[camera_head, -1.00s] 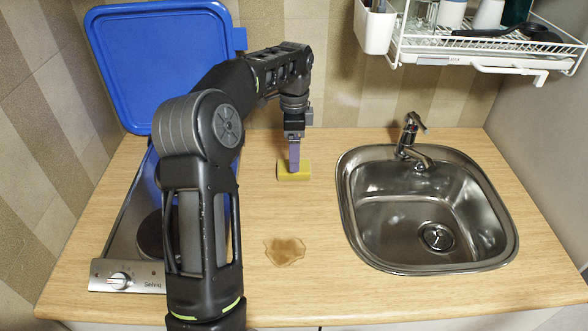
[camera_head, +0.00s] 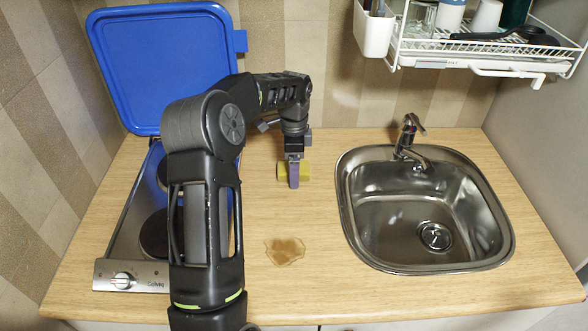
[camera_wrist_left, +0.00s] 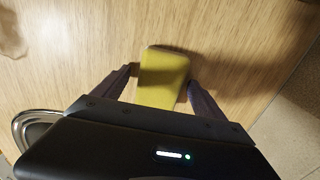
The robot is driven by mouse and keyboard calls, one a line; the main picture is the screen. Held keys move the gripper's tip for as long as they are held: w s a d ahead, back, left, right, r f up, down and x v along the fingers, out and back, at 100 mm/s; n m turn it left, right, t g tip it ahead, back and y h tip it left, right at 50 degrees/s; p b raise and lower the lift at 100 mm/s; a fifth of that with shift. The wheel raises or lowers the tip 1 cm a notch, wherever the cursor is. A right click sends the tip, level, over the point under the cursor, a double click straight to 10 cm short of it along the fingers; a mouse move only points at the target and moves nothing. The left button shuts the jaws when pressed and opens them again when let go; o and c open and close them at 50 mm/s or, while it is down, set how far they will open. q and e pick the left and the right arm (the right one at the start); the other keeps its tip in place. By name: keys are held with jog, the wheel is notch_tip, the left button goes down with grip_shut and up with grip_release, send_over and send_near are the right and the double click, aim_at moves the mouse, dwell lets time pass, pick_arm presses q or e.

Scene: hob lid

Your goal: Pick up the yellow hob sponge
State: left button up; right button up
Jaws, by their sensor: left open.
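The yellow sponge (camera_head: 282,172) lies on the wooden counter between the hob and the sink, partly hidden behind my gripper in the head view. My left gripper (camera_head: 294,184) points down at it. In the left wrist view the sponge (camera_wrist_left: 163,77) shows between the two spread fingers of the gripper (camera_wrist_left: 158,84), one finger on each side. The fingers are open, and I cannot tell whether either touches the sponge. My right gripper is in neither view.
The hob (camera_head: 123,270) stands at left with its blue lid (camera_head: 160,65) raised. A brown spill (camera_head: 285,251) lies in front of the sponge. The steel sink (camera_head: 365,235) with a tap (camera_head: 408,138) is at right. A white dish rack (camera_head: 470,50) hangs above it.

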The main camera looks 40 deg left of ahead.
pick_arm(q)
jog(key=shift+c, duration=0.3)
jog(key=c, duration=1.4)
